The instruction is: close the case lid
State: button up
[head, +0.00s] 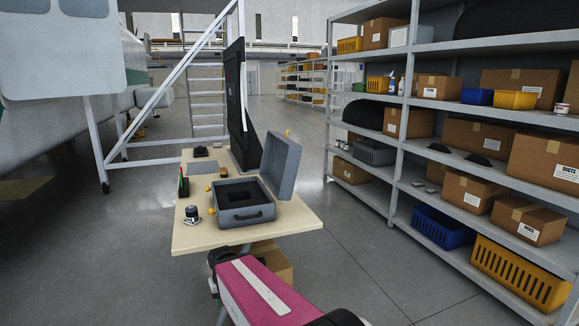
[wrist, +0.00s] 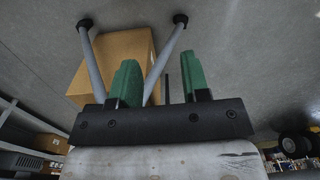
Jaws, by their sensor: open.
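The grey case (head: 240,207) stands on the small table in the head view, with a handle on its front. Its lid (head: 281,165) is open and stands upright at the case's right side, leaning slightly outward. The inside of the case looks dark. In the wrist view my gripper (wrist: 158,85) has two green fingers spread apart with nothing between them. The wrist view shows no case or lid. In the head view my gripper is not clearly visible, so its distance from the lid cannot be told.
The table (head: 285,222) also holds a small black-and-white item (head: 192,215), a pen holder (head: 183,186) and a dark upright panel (head: 238,110). A cardboard box (wrist: 112,60) lies under the table. Loaded shelves (head: 400,150) stand at the right. The floor between is clear.

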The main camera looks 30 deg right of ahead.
aim_at(281, 157)
jog(key=l+u, duration=0.1)
jog(key=l, duration=0.35)
jog(key=l+u, duration=0.1)
jog(key=l, duration=0.35)
jog(key=k+l+u, duration=0.1)
jog(key=l, duration=0.3)
jog(key=k+l+u, duration=0.15)
jog(key=l, duration=0.3)
jog(key=l+u, duration=0.1)
jog(key=l, duration=0.35)
jog(key=k+l+u, duration=0.1)
jog(key=l, duration=0.3)
